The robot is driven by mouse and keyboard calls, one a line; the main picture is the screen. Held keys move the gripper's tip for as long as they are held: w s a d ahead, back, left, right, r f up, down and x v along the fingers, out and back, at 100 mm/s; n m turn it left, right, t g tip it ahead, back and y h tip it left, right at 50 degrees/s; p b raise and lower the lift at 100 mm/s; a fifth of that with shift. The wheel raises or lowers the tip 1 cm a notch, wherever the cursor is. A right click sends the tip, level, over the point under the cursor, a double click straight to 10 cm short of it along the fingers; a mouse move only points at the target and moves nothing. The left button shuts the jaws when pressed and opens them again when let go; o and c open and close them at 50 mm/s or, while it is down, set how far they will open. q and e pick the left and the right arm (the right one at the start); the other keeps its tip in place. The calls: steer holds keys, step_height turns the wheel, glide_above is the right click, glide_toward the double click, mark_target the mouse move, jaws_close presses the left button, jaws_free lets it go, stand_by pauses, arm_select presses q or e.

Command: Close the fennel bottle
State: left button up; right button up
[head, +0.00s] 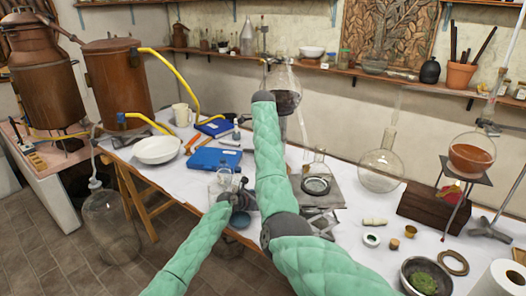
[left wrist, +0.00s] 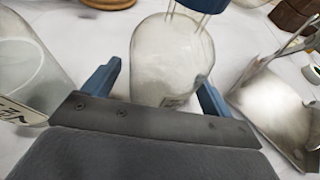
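A clear glass bottle (left wrist: 170,60) with a pale label low on its side stands just past and between my left gripper's fingertips (left wrist: 160,76). A gap shows between the left finger and the glass; the right finger overlaps its edge. My left gripper (head: 240,203) shows dark at the front of the table in the head view. A second glass bottle with a partly legible label (left wrist: 22,75) stands to the left in the left wrist view. I cannot tell which is fennel. My right forearm reaches up the middle of the head view; its fingers cannot be made out there.
A blue piece (left wrist: 205,4) crosses the top of the left wrist view, near the bottle's neck. A metal lab jack (head: 325,195) stands right of my left gripper. A white bowl (head: 157,150) and blue book (head: 212,160) lie left. Small corks (head: 410,231) lie at right.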

arm_select(q)
steer(key=shift+s, duration=0.1)
steer(key=shift+b+v, duration=0.45)
steer(key=shift+v, duration=3.4)
